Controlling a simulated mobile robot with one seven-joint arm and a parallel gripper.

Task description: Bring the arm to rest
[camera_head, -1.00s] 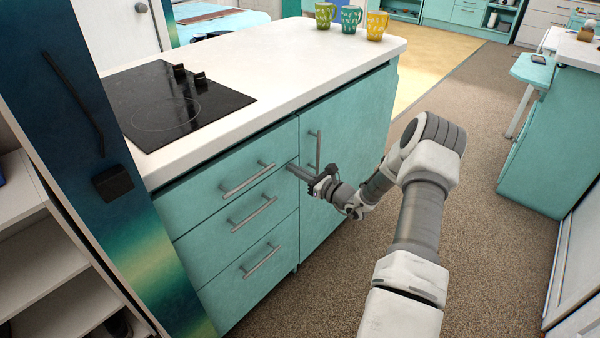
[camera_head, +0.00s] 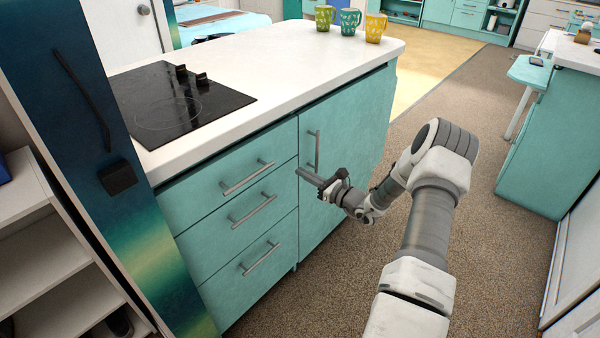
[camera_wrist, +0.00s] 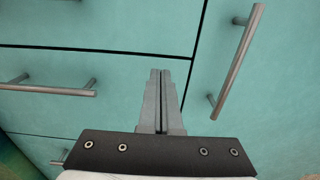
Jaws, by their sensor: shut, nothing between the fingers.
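My gripper (camera_head: 300,172) is in front of the teal cabinet, near the seam between the drawers and the door. It is shut and holds nothing. In the wrist view its two fingers (camera_wrist: 160,74) lie side by side, pointing at the cabinet front. My arm reaches forward from the lower right, bent at the elbow, over the carpet. The drawers (camera_head: 220,182) and the cabinet door (camera_head: 350,150) look closed. The door's upright handle (camera_head: 313,150) is just beyond my gripper; it also shows in the wrist view (camera_wrist: 236,62), apart from the fingers.
A white countertop (camera_head: 270,75) carries a black cooktop (camera_head: 175,105) and three cups: green (camera_head: 325,17), teal (camera_head: 350,20) and yellow (camera_head: 375,27). A tall dark blue panel (camera_head: 90,130) stands at left. Carpet (camera_head: 480,230) is clear at right. Another teal cabinet (camera_head: 545,140) stands beyond.

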